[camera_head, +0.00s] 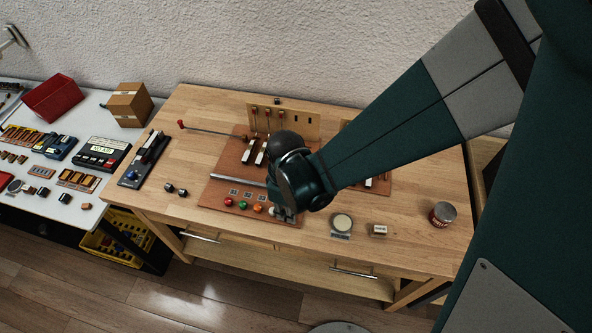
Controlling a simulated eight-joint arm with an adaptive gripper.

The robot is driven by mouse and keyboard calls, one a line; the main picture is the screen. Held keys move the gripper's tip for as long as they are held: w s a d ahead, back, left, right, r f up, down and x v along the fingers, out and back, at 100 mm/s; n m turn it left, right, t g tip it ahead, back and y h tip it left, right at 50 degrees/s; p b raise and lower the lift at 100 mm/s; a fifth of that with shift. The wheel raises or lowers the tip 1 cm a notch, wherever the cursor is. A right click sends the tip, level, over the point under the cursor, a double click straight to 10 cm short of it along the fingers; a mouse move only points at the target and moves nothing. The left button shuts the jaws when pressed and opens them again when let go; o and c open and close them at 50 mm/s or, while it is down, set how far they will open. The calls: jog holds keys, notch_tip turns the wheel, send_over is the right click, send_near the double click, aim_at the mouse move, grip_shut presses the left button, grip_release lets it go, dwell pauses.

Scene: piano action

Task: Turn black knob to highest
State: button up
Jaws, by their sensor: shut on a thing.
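My gripper (284,212) is low at the front edge of the brown board (215,192), at the right end of a row of coloured knobs. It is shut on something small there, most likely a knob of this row. The held thing is mostly hidden by the gripper, so I cannot see its colour or setting. The red knob (228,201), the green knob (243,205) and the orange knob (257,208) show just left of my gripper. No black knob shows clearly on the board.
Two small black pieces (175,190) lie left of the board. A round pale disc (342,223), small block (378,231) and can (442,214) are at right. A cluttered white table (88,215) is left.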

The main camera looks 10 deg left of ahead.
jog(key=shift+m+b, duration=0.5)
jog(key=shift+m, duration=0.6)
jog(key=o, duration=0.9)
jog(key=shift+r, duration=0.15)
jog(key=shift+r, duration=5.85)
